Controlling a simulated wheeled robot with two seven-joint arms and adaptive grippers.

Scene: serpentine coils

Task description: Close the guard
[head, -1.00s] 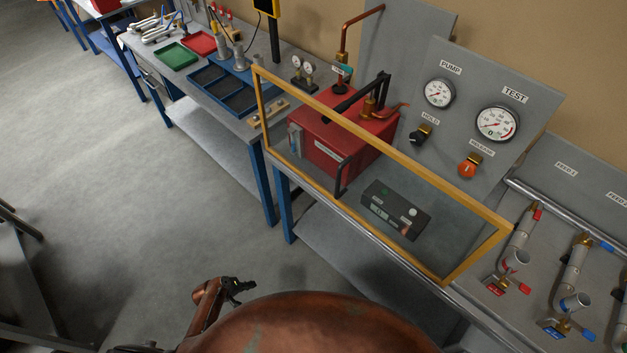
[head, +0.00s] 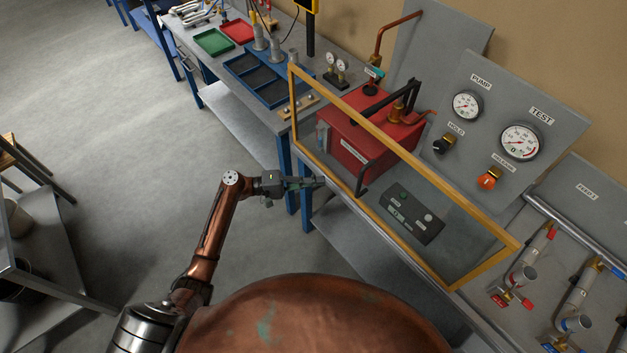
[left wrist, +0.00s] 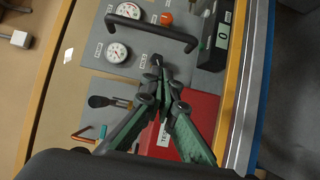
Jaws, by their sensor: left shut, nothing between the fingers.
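The guard (head: 412,162) is a clear panel in a yellow frame, standing along the bench's front edge before the red pump box (head: 352,140). Its black bar handle (head: 363,180) is on the front side. In the left wrist view the handle (left wrist: 150,37) crosses the upper middle, and yellow frame bars (left wrist: 243,80) run along both sides. My left gripper (head: 322,182) is shut and empty, to the left of the handle in the head view. In the left wrist view its fingertips (left wrist: 158,66) lie just below the handle; contact cannot be told. My right gripper is not in view.
Behind the guard are a dark box with a display (head: 411,211) and a gauge board (head: 505,125). Pipes with valves (head: 530,270) stand at the right. A blue tray (head: 262,82) lies at the bench's far end.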

